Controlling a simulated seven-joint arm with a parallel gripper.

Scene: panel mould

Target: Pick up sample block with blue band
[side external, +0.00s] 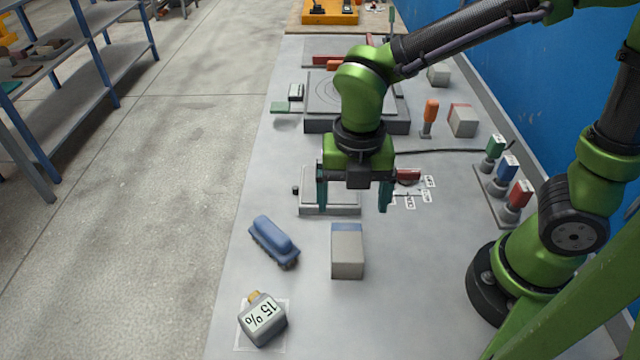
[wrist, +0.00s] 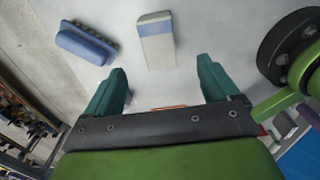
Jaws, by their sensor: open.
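The sample block with the blue band (side external: 347,252) is a grey block standing on the table, in front of my gripper in the side view. Its blue band runs along the far top edge. It also shows in the wrist view (wrist: 156,45), at the top centre, beyond the fingertips. My gripper (side external: 353,208) is open and empty. Its two teal fingers hang above the table, near a small grey plate device. In the wrist view the fingers (wrist: 165,80) are spread apart, with the block ahead of the gap and touching neither.
A blue brush-like object (side external: 274,242) lies left of the block. A bottle marked 15% (side external: 263,319) is at the front left. A block with a red band (side external: 462,120) and an orange-handled tool (side external: 430,115) stand farther back. Table right of the block is clear.

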